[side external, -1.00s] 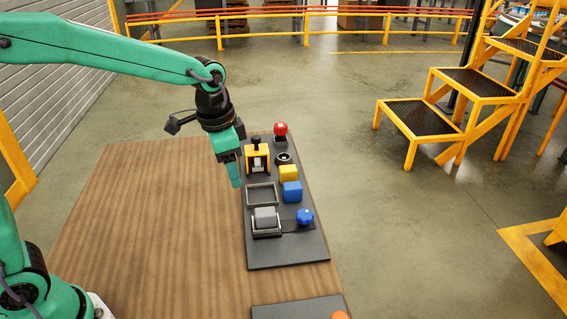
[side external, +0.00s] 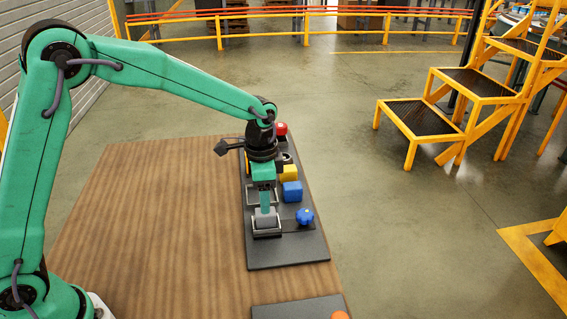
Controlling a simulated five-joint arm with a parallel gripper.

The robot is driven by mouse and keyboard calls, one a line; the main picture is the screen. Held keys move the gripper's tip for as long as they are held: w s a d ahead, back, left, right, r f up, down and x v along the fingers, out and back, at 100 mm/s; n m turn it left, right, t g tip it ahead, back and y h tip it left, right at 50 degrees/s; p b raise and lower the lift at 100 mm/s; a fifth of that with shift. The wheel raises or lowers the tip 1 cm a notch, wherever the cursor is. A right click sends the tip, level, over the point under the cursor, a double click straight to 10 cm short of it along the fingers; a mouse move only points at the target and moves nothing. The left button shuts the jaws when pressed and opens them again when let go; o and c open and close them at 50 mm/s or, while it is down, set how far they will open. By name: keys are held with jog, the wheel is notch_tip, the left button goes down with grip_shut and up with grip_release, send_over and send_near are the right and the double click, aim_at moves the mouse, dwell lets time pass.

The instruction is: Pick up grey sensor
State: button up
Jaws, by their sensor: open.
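The grey sensor (side external: 266,223) is a small grey block in a dark-rimmed holder on the black board (side external: 285,254). My gripper (side external: 264,208) points straight down directly over the sensor, with its fingertips at or just above its top. The fingers hide part of the sensor's top. I cannot tell from this side whether they touch it. The jaws are open.
A blue knob (side external: 305,216) is just right of the sensor. The wooden table (side external: 160,220) is clear on the left.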

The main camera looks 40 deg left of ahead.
jog(key=shift+w+f, duration=0.1)
jog(key=shift+f, duration=3.15)
jog(key=c, duration=1.1)
jog(key=shift+r, duration=0.15)
jog(key=shift+r, duration=0.55)
jog(key=r, duration=0.3)
jog(key=shift+d+r, duration=0.1)
jog(key=shift+d, duration=0.2)
jog(key=s+d+r, duration=0.4)
jog(key=s+d, duration=0.1)
jog(key=s+d+r, duration=0.2)
jog(key=s, duration=0.1)
jog(key=shift+s+d+r, duration=0.1)
jog(key=shift+d+r, duration=0.15)
jog(key=shift+d, duration=0.15)
